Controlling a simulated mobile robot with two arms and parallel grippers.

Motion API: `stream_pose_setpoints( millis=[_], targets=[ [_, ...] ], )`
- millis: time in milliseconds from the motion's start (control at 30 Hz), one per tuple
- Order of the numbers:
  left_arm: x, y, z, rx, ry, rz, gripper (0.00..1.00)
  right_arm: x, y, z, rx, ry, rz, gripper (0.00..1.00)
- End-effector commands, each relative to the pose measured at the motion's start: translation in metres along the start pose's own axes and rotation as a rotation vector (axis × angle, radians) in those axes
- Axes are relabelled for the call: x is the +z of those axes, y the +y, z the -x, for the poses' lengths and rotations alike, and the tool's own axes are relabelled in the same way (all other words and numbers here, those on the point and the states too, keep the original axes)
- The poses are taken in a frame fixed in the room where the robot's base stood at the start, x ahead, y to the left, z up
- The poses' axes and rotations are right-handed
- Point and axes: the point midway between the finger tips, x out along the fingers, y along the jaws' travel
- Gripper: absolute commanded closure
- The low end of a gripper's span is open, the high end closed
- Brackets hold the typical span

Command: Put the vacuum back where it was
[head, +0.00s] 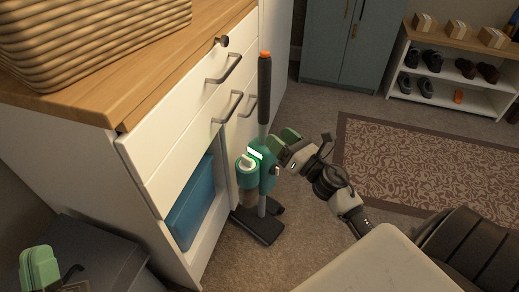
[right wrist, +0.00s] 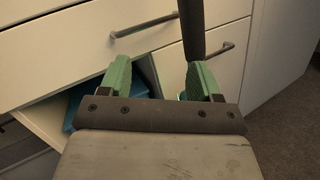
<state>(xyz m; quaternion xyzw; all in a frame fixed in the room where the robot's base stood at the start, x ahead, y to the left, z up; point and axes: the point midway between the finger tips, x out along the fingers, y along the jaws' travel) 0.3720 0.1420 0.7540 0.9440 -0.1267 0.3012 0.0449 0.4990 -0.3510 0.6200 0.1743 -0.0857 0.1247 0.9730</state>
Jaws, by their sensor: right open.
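The vacuum is an upright stick model with a dark handle (head: 264,90), an orange tip, a teal body (head: 248,180) and a flat black floor head (head: 258,226). It stands on the carpet in front of the white cabinet. My right gripper (head: 281,141) is open beside the upper part of the teal body. In the right wrist view the open gripper (right wrist: 162,75) has the vacuum's dark handle (right wrist: 191,28) near its right finger; whether they touch is unclear. My left gripper (head: 40,268) shows only partly at the lower left, away from the vacuum.
The white cabinet (head: 180,160) has protruding bar handles and an open lower compartment holding a blue bin (head: 190,205). A woven basket (head: 95,35) sits on top. A patterned rug (head: 430,165), a shoe shelf (head: 455,65) and a grey-blue cupboard (head: 345,40) lie beyond.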

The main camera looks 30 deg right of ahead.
Motion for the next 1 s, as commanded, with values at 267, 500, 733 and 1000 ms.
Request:
stream_pose_setpoints(
  millis=[267,500,733,1000],
  targets=[
    [0.0,0.0,-0.001,0.001,0.003,-0.001,1.0,0.017,0.179,0.024,0.318,-0.029,-1.552,0.37],
    [0.0,0.0,-0.001,0.002,0.003,-0.001,1.0,0.059,0.256,0.051,0.533,0.107,-2.562,0.37],
    [0.0,0.0,-0.001,0.002,0.003,0.0,1.0,0.07,0.269,0.058,0.585,0.163,-2.792,0.37],
    [0.0,0.0,-0.001,0.002,0.003,0.0,1.0,0.07,0.268,0.058,0.584,0.161,-2.785,0.37]
  ],
)
